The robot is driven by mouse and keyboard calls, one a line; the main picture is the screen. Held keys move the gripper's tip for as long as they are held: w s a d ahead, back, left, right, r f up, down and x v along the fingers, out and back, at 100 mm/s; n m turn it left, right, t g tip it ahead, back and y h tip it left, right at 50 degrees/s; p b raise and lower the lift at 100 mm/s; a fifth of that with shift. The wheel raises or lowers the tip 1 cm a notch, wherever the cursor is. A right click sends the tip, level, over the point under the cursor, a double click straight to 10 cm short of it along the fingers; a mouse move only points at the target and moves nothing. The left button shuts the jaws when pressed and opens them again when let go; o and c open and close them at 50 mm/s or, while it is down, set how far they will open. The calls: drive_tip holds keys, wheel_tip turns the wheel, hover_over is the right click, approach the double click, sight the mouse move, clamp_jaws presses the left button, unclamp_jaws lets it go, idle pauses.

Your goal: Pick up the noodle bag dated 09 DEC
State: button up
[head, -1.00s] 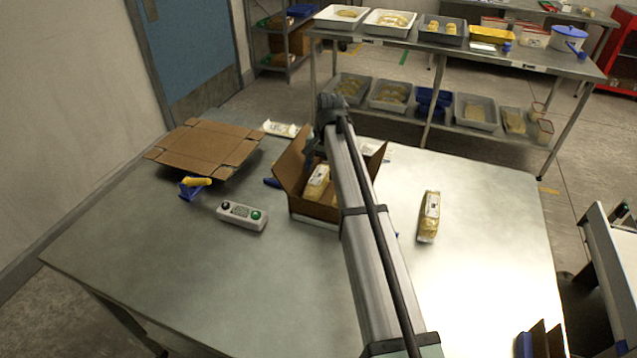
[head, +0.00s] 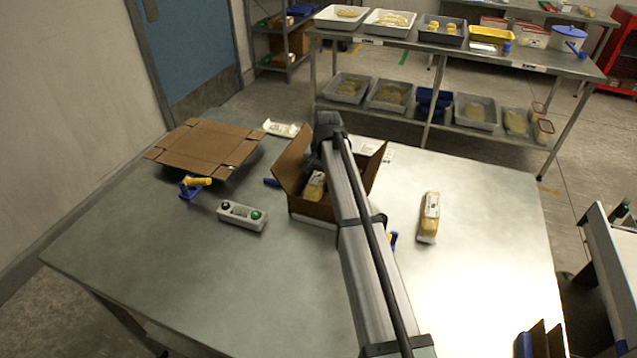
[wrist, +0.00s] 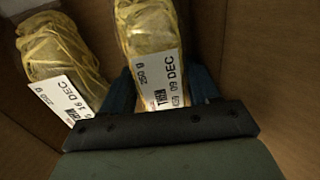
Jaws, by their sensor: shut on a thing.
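In the head view the box (head: 293,178) stands on the table, with one bag (head: 315,186) showing inside. There my arm hides my gripper and the held bag.
Another noodle bag (head: 429,218) lies on the steel table (head: 480,270) right of the box. A flattened carton (head: 200,148), a tape dispenser (head: 194,186) and a button box (head: 241,215) are to the left. The front of the table is mostly clear.

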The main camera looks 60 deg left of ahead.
drive_tip(key=shift+c, duration=0.7)
